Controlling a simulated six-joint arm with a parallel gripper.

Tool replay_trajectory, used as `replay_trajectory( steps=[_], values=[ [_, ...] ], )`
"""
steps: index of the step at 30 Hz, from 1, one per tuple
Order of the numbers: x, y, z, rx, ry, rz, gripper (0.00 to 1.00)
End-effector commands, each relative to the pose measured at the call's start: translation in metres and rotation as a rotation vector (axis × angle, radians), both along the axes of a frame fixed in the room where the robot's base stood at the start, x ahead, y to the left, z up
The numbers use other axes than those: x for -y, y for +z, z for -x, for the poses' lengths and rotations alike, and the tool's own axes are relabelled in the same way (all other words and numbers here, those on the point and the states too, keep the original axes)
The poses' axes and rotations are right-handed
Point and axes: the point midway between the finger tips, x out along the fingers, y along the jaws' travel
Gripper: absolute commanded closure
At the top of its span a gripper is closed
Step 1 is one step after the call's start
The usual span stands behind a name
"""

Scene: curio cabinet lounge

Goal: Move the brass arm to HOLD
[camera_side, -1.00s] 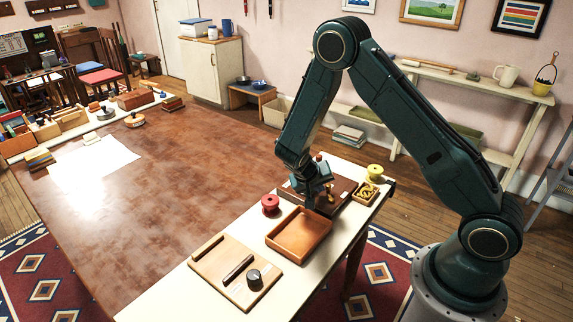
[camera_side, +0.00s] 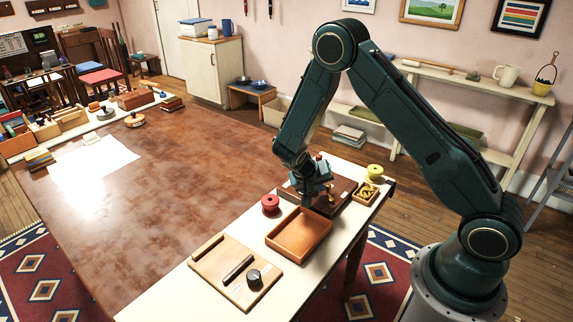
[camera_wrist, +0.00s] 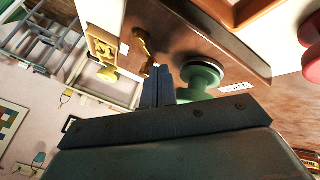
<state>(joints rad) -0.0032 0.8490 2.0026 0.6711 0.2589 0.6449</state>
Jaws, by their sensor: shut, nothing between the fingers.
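The brass arm (camera_side: 330,194) stands on a dark brown board (camera_side: 343,187) on the cream side table. In the wrist view the brass arm (camera_wrist: 143,42) lies just beyond my fingertips, with a small gap or light contact that I cannot tell apart. My gripper (camera_side: 308,202) is low over the board's left side. Its fingers (camera_wrist: 163,70) are together with nothing between them. A green knob (camera_wrist: 203,76) stands right beside the fingers. A white label (camera_wrist: 235,88) lies beyond the knob; its lettering is too small to read surely. My gripper hides part of the board.
A red spool (camera_side: 270,204) and an empty wooden tray (camera_side: 270,243) are close by. A yellow spool (camera_side: 374,172) and a small box of yellow pieces (camera_side: 359,199) stand at the right. The large brown tabletop (camera_side: 190,160) is mostly clear.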

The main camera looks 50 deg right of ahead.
Motion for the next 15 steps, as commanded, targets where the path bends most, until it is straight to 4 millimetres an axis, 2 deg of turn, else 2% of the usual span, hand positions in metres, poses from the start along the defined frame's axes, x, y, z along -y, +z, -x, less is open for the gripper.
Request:
replay_trajectory(
  steps=[15],
  values=[
    [0.0058, -0.0003, -0.0009, 0.0, -0.136, 0.0, 1.0]
  ],
)
